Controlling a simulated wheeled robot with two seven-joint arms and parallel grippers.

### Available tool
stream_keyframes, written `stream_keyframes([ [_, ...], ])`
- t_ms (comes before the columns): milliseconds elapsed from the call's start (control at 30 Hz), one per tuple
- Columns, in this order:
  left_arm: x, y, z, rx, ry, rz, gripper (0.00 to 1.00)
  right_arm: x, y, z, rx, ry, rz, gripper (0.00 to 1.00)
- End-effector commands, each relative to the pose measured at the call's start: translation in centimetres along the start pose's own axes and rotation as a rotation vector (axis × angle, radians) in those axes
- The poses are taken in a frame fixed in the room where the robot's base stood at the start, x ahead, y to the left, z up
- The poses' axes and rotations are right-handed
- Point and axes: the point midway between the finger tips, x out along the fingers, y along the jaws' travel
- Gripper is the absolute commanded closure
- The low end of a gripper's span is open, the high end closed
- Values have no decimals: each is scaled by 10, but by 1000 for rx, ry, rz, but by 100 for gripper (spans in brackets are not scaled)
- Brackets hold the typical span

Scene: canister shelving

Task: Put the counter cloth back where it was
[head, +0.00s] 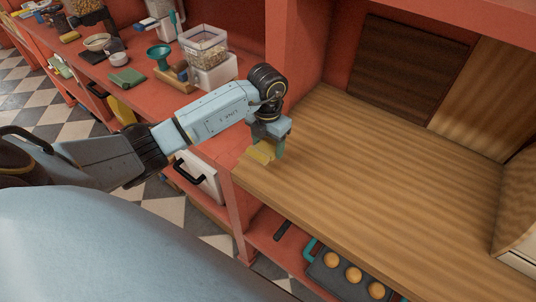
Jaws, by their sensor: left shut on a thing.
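My left gripper (268,147) is at the left front corner of the wooden counter (390,170), pointing down. It is shut on a folded yellow cloth (260,153), which is partly hidden by the fingers. The cloth is at the counter's edge; I cannot tell whether it touches the wood. A folded green cloth (127,78) lies on the red counter (133,98) at the upper left. My right gripper is not in view.
The wooden counter top is bare. On the red counter stand a clear canister of grains (203,47), a green funnel (160,56) and a bowl (97,42). A tray (340,283) with round buns sits on the shelf below the wooden counter.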

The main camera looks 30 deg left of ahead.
Motion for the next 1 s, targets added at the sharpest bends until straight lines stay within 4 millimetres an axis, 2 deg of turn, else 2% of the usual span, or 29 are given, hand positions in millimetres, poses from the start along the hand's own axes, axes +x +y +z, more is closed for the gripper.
stream_keyframes([
  [267, 26, 0, 0, 0, 2, -2, 58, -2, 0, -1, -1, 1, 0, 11],
  [433, 49, 0, 0, 0, 1, -1, 58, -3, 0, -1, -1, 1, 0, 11],
  [833, 56, 0, 1, 3, -2, 1, 58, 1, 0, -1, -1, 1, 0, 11],
  [867, 55, 0, 0, 3, -2, 0, 33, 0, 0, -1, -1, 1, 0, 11],
  [1000, 54, 0, 0, 3, -2, 0, 15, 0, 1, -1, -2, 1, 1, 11],
])
